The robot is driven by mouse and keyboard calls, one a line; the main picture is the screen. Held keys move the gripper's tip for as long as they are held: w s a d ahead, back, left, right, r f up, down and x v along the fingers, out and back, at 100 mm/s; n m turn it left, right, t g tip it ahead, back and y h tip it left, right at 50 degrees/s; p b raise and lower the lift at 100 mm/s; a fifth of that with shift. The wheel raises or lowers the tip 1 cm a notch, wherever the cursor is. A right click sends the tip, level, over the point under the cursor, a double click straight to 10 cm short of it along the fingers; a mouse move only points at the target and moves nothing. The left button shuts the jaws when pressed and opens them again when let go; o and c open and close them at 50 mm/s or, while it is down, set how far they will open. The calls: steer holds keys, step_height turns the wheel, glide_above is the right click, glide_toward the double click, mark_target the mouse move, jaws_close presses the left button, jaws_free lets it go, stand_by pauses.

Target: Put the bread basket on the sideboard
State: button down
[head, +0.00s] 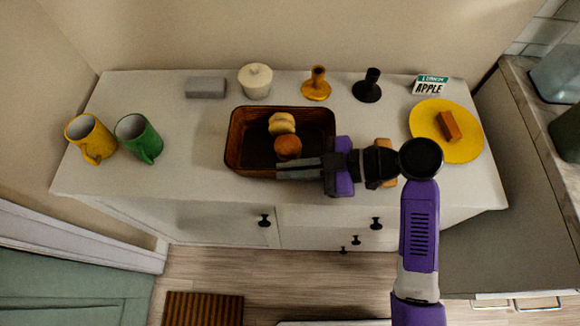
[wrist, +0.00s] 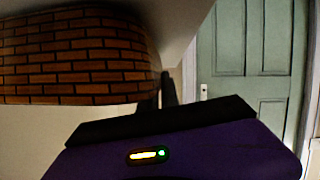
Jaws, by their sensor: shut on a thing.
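The bread basket (head: 240,125) is a brown, rectangular basket with two bread rolls (head: 286,136) in it. It is at the middle of the white sideboard (head: 180,180), over or on its top; I cannot tell whether its base touches. My gripper (head: 296,168) reaches in from the right and is shut on the basket's front wall. In the wrist view the basket's woven, brick-patterned side (wrist: 75,55) fills the upper left, close to the gripper. The fingertips are partly hidden there.
A yellow mug (head: 90,138) and a green mug (head: 139,138) stand at the left. A grey block (head: 206,87), a white lidded jar (head: 255,80), an orange candlestick (head: 317,85) and a black one (head: 368,87) line the back. A yellow plate (head: 465,150) is at the right.

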steer(key=shift+f, duration=0.15)
steer(key=c, duration=2)
jaws_free()
steer(key=shift+f, duration=0.1)
steer(key=o, duration=0.4)
steer(key=shift+r, duration=0.25)
steer(key=p+v, duration=0.2)
steer(key=v, duration=1)
